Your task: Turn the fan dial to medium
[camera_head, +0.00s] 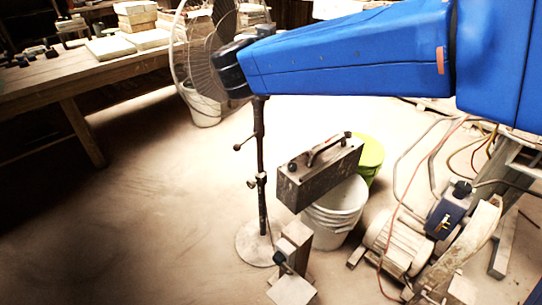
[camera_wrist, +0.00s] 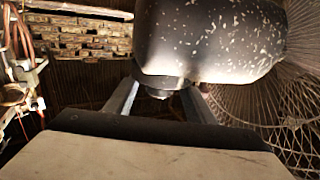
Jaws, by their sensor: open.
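The pedestal fan (camera_head: 222,22) stands at the upper middle of the head view, partly covered by my blue arm. In the wrist view its dark, speckled motor housing (camera_wrist: 215,40) fills the top middle. A small dark round knob (camera_wrist: 160,92), which looks like the fan dial, sits under the housing. Its setting cannot be read. My gripper (camera_wrist: 158,86) is open, with one grey finger on each side of the knob. I cannot tell whether either finger touches it. My gripper cannot be made out in the head view.
The fan's wire cage (camera_wrist: 270,110) is close on the right of the wrist view. In the head view, a metal box (camera_head: 318,178) lies on a white bucket (camera_head: 335,215) beside the fan pole (camera_head: 260,150). A wooden table (camera_head: 60,78) is at left. Floor at lower left is clear.

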